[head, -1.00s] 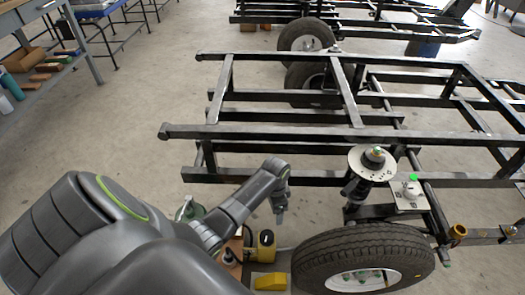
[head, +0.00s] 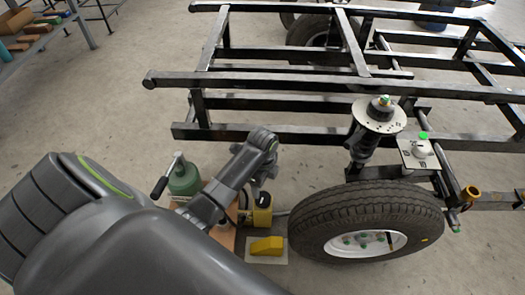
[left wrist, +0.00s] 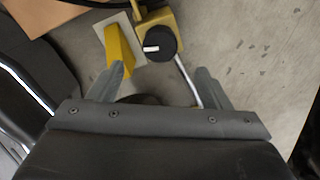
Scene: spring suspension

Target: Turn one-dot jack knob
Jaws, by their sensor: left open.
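A yellow unit (head: 261,215) stands on the floor left of the tyre; in the left wrist view its yellow body (left wrist: 163,20) carries a round black knob (left wrist: 161,44) with a white bar mark. I cannot make out a dot on it, so I cannot tell whether it is the one-dot jack knob. My left gripper (head: 262,183) is just above this unit in the head view. In the left wrist view my left gripper (left wrist: 160,72) has its fingers wide apart and empty, with the knob beyond and between them. My right gripper is out of view.
A yellow wedge (head: 266,246) lies on a pale plate beside the unit. A green round object (head: 184,180) with a handle stands to its left. The tyre (head: 370,215), strut (head: 362,142) and black frame (head: 300,98) bound the right and far sides.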

